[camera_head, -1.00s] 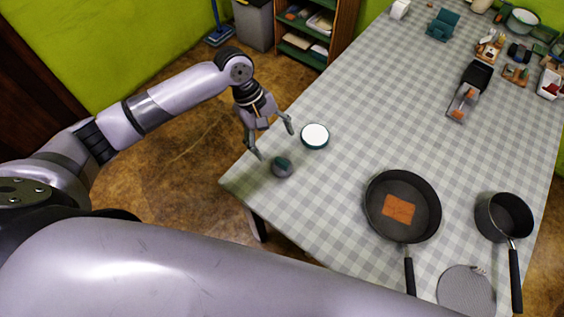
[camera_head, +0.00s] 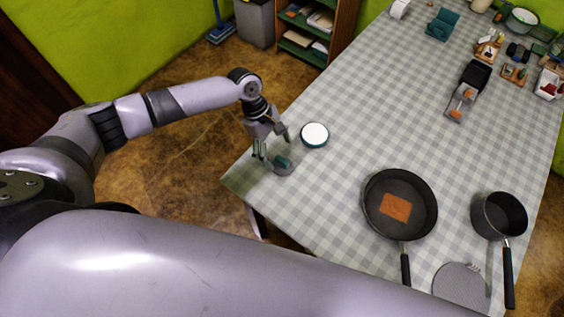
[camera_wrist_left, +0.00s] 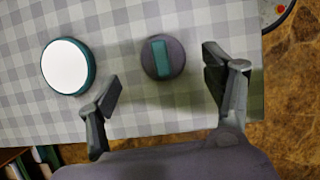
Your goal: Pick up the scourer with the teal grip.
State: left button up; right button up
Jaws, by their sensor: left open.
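The scourer (camera_head: 283,168) is a small round grey pad with a teal grip bar across its top. It lies on the checked cloth near the table's left corner. In the left wrist view the scourer (camera_wrist_left: 162,58) lies ahead of the fingers, between their lines and apart from both. My left gripper (camera_head: 272,147) is open and close above the scourer, partly in front of it in the head view. Its two spread fingers also show in the left wrist view (camera_wrist_left: 165,95), with nothing between them. My right gripper is not in view.
A white-topped teal round dish (camera_head: 314,134) stands close beside the scourer; it also shows in the wrist view (camera_wrist_left: 67,66). A frying pan (camera_head: 377,222) with an orange cloth and a saucepan (camera_head: 493,229) stand to the right. The table's edge (camera_head: 233,190) is near the scourer.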

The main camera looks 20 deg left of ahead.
aim_at(281, 159)
pick_arm(q)
jog(key=shift+s+d+f, duration=0.15)
jog(key=shift+d+f, duration=0.1)
jog(key=shift+f, duration=0.3)
jog(key=p+x, duration=0.1)
jog(key=x, duration=0.3)
jog(key=shift+f, duration=0.2)
jog(key=shift+c, duration=0.3)
jog(key=c, duration=1.1)
jog(key=shift+r, duration=0.15)
jog(key=shift+c, duration=0.2)
notch_tip(281, 159, up, 20)
jog(key=b, duration=0.1)
